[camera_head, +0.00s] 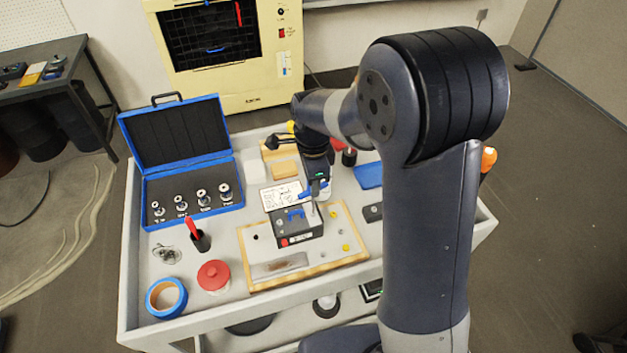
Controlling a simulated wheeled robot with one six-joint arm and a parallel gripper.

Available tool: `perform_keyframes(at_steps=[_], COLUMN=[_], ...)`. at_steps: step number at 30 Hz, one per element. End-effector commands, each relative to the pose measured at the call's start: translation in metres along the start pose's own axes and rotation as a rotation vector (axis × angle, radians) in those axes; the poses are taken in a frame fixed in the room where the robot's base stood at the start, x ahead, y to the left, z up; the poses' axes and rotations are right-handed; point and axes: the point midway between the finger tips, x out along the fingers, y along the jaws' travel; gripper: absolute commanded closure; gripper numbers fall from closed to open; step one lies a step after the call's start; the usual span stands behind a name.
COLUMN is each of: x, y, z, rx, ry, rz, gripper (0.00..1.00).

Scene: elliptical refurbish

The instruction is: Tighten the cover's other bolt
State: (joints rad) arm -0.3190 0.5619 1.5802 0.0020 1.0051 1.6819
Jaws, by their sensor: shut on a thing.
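A small dark box unit (300,238) with a red spot on its front stands on the wood-edged work board (345,225). Its cover (284,195) carries a white printed label and is tilted up at the back; a blue part (295,214) shows in front of it. My gripper (318,186) is above the right side of the unit, pointing down. It is shut on a blue-handled tool (307,191), whose thin shaft reaches down toward the unit. The cover's bolts are too small to make out, and I cannot tell whether the tool touches one.
An open blue case (165,216) with several sockets stands at the left of the cart. A red-handled tool in a dark holder (199,239), a red-lidded jar (213,276) and a blue tape roll (166,297) are at the front left.

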Motion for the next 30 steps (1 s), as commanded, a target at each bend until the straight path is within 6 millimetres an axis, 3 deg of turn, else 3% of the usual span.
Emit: perform_keyframes(at_steps=[23,30], x=[-0.022,-0.041], y=[0.000,0.000], z=[0.001,0.001], rx=[-0.006,-0.006], ry=[0.002,0.002], rz=[0.000,-0.002], gripper=[1.00,1.00])
